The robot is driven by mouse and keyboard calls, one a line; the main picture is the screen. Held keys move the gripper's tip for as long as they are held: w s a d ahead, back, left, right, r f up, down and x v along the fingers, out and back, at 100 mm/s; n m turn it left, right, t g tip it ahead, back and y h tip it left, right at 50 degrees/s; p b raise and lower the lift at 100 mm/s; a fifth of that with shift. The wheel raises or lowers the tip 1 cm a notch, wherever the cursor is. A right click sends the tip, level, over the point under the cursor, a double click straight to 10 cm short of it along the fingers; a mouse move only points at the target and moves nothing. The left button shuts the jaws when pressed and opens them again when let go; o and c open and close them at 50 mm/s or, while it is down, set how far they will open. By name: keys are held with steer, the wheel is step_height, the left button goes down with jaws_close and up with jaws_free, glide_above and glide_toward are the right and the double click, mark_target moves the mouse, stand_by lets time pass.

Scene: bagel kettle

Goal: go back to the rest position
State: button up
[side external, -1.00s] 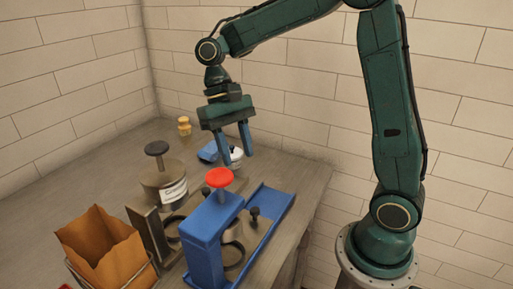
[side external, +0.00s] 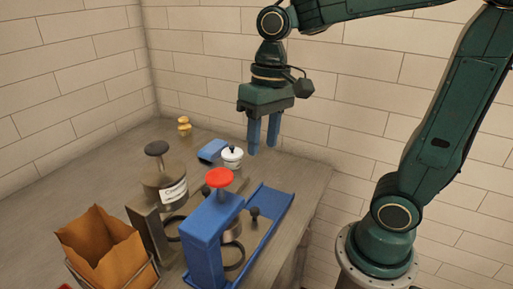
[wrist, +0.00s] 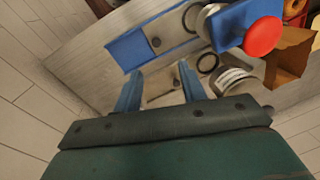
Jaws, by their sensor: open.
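My gripper (side external: 263,137) is open and empty. It hangs in the air above the back right part of the worktop, with its two blue fingers pointing down and apart. In the wrist view the fingers (wrist: 161,88) frame the worktop, with nothing between them close by. The arm is bent, with its forearm running across the top of the side view.
A blue press (side external: 203,245) with a red knob (side external: 219,178) stands at the front. Brick walls enclose the worktop.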

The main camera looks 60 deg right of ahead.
steer(key=s+d+n+t+h, duration=0.1)
steer(key=s+d+n+t, duration=0.1)
steer(key=s+t, duration=0.3)
steer(key=shift+s+d+r+n+h, duration=0.25)
steer(key=shift+s+d, duration=0.4)
steer(key=shift+s, duration=0.95)
stand_by(0.5)
